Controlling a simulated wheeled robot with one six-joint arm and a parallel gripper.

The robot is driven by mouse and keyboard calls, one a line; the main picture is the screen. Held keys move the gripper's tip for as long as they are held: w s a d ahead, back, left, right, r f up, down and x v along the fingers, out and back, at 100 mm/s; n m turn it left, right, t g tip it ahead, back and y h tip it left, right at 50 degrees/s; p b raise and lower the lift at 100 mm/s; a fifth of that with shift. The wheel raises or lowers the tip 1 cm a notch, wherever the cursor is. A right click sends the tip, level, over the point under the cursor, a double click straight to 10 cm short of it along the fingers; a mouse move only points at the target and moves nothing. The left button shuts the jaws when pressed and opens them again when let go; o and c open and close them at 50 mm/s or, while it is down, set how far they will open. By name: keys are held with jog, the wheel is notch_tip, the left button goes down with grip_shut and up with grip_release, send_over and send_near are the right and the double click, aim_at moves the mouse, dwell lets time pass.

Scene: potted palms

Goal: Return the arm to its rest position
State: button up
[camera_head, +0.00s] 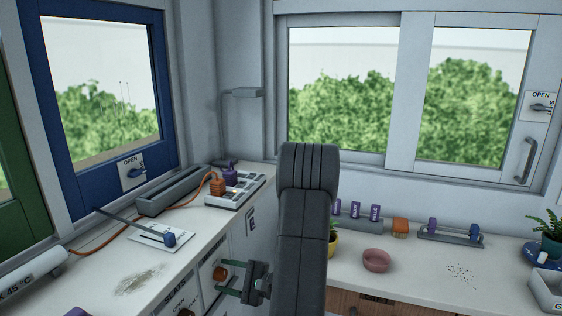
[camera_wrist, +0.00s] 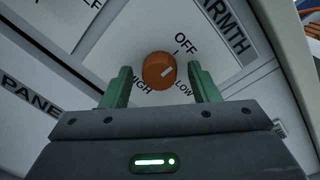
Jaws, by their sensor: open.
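My arm (camera_head: 302,235) rises in the middle of the head view and hides part of the counter behind it. My gripper (camera_head: 236,280) is low in that view, in front of the cabinet face, with its green fingers pointing left. In the wrist view my gripper (camera_wrist: 158,88) is open, with its two green fingers apart on either side of an orange knob (camera_wrist: 159,71). The knob's pale mark points toward the upper right, between OFF and LOW. Whether the fingers touch the knob I cannot tell.
The left counter (camera_head: 190,250) holds a cable and a switch box (camera_head: 234,190). The right counter (camera_head: 420,280) holds a pink bowl (camera_head: 376,260), a rack (camera_head: 450,234), a potted palm (camera_head: 548,232) and a grey tray (camera_head: 546,290). Windows stand behind.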

jog(key=shift+r+m+p, duration=0.2)
jog(key=shift+m+p, duration=2.3)
jog(key=shift+p, duration=1.65)
jog(key=shift+m+p, duration=0.6)
jog(key=shift+p, duration=0.45)
jog(key=shift+f, duration=0.1)
jog(key=shift+f+m+p, duration=0.1)
jog(key=shift+m+p, duration=0.2)
